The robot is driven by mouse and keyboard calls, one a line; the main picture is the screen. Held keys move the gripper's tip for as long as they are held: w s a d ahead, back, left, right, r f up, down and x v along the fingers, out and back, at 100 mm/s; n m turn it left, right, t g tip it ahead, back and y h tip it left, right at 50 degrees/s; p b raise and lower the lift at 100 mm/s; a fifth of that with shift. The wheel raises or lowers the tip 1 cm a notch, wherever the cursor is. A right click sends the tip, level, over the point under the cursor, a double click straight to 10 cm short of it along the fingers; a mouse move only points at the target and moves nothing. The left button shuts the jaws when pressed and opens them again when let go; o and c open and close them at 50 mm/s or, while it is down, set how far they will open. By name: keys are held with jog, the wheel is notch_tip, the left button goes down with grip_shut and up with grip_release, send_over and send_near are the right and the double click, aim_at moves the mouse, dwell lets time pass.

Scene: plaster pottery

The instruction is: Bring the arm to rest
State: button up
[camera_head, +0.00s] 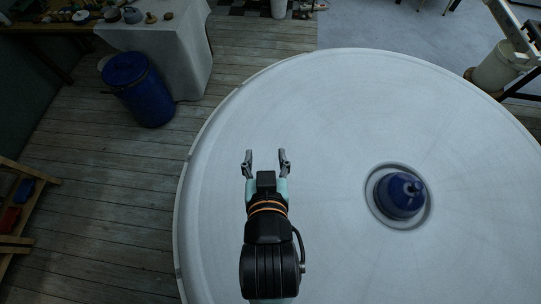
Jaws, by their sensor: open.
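My gripper (266,161) is open and empty, its two fingers pointing toward the far side of the picture. It shows over the left-middle part of a large round white table (330,100). A dark blue rounded object with a small knob on top (402,193) sits in a round grey dish or recess (375,206) on the table. My gripper is well to the left of this blue object, apart from it. How high my gripper is above the table cannot be told.
A blue barrel (143,90) stands on the wooden floor (100,190) at left. Behind it, a cloth-covered table (180,45) holds small pots. A white bucket (494,72) stands at the upper right. The white tabletop around my gripper is clear.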

jog(key=shift+r, duration=0.1)
notch_tip(320, 180, up, 12)
jog(key=p, duration=1.1)
jog(key=shift+f+p, duration=0.2)
jog(key=shift+p, duration=0.1)
